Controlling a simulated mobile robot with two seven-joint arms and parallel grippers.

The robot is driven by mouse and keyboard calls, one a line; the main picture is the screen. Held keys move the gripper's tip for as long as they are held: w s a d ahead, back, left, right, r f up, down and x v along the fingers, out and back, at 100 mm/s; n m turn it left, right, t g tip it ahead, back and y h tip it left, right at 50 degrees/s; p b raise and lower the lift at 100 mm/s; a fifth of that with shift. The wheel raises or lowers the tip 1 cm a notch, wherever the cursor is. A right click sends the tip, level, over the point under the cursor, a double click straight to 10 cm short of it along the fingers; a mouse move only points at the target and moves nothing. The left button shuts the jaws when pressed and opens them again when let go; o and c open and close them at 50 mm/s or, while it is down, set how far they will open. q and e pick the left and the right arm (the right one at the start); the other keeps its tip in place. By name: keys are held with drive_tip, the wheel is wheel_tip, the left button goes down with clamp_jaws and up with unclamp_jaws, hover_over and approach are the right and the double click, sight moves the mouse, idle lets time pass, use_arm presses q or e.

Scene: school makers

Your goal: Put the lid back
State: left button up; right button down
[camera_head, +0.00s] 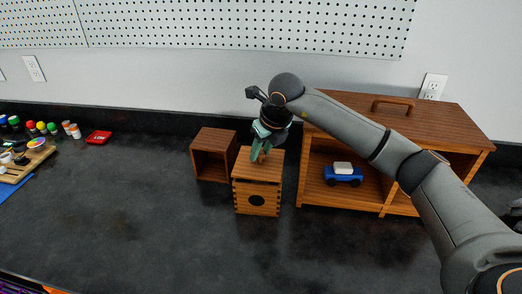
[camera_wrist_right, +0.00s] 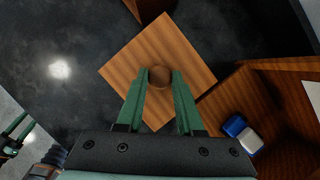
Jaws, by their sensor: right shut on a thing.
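A small wooden box (camera_head: 257,200) with jointed corners and a dark round spot on its front stands on the dark counter. Its square wooden lid (camera_wrist_right: 190,55) has a round knob (camera_wrist_right: 160,76) in the middle. My right gripper (camera_wrist_right: 160,80) points down and is shut on this knob, one green finger on each side. In the head view the right gripper (camera_head: 260,150) is over the box, with the lid at the box's top. A thin dark line shows under the lid; I cannot tell if it rests fully. Green fingers of my left gripper (camera_wrist_right: 18,130) show partly at the wrist view's left edge.
An open-fronted wooden cube (camera_head: 212,150) stands just left of the box. A larger wooden cabinet (camera_head: 445,120) with a top handle stands to the right, with a blue and white toy car (camera_head: 342,177) inside. Paints and a red case (camera_head: 98,137) lie far left. The front counter is clear.

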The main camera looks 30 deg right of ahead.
drive_tip(key=shift+f, duration=0.2)
drive_tip(key=shift+f+b, duration=0.4)
drive_tip(key=shift+f, duration=0.25)
drive_tip(key=c, duration=0.5)
unclamp_jaws()
drive_tip(key=shift+c, duration=0.2)
drive_tip(key=shift+r, duration=0.3)
drive_tip(key=v, duration=1.2)
drive_tip(key=shift+r+p, duration=0.3)
drive_tip(key=shift+r, duration=0.05)
